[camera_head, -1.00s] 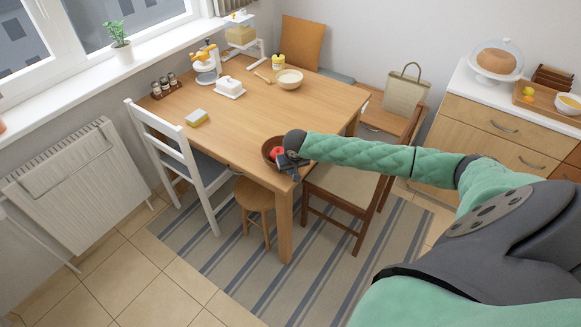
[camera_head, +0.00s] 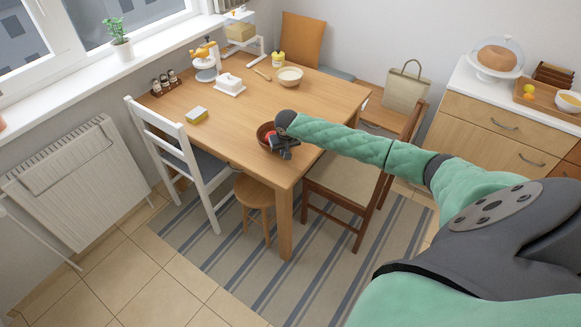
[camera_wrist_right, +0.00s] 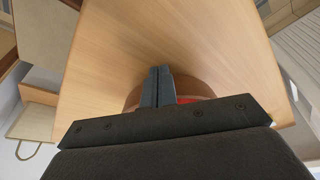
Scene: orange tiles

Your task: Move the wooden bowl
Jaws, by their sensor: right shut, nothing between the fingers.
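The wooden bowl (camera_head: 264,133) is brown and sits on the table near its front edge, with something red (camera_head: 271,139) inside. My right gripper (camera_head: 284,153) is at the bowl's right front side and covers part of it. In the right wrist view the bowl's rim (camera_wrist_right: 132,100) and the red thing (camera_wrist_right: 190,99) show behind the fingers. The two fingers (camera_wrist_right: 158,72) are together with nothing between them. Whether they touch the bowl I cannot tell. My left gripper is not in view.
The wooden table (camera_head: 235,125) has clear room in its middle. A white chair (camera_head: 170,140), a stool (camera_head: 253,192) and a brown chair (camera_head: 345,180) stand close to the table.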

